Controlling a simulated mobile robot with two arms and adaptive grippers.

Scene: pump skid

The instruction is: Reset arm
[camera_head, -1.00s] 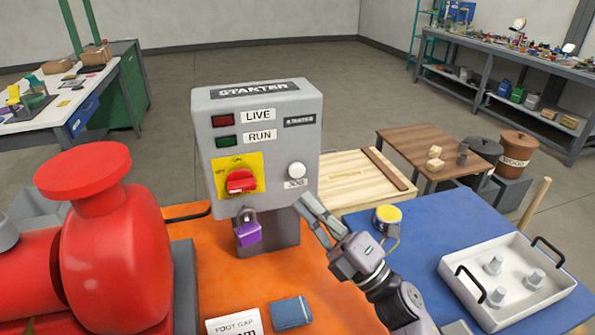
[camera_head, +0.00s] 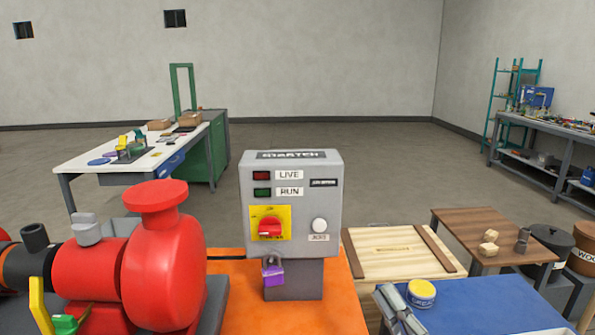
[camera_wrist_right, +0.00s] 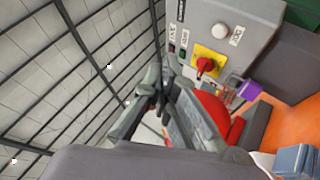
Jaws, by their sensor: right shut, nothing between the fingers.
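My right gripper (camera_head: 394,302) shows at the bottom edge of the head view, to the right of the starter box and apart from it. Its fingers are together and empty. In the right wrist view the fingers (camera_wrist_right: 153,88) reach up, with the starter box behind them. The grey starter box (camera_head: 290,203) stands upright on an orange surface. It carries a red knob (camera_head: 270,228) on a yellow plate, a white button (camera_head: 319,225) and LIVE and RUN lamps. A purple padlock (camera_head: 273,273) hangs below the yellow plate. My left gripper is not in view.
A red pump (camera_head: 165,265) stands left of the box. A wooden crate (camera_head: 400,252), a yellow-lidded tin (camera_head: 421,293) and a blue surface (camera_head: 490,305) lie to the right. A brown table (camera_head: 485,225) is behind. Open floor lies beyond.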

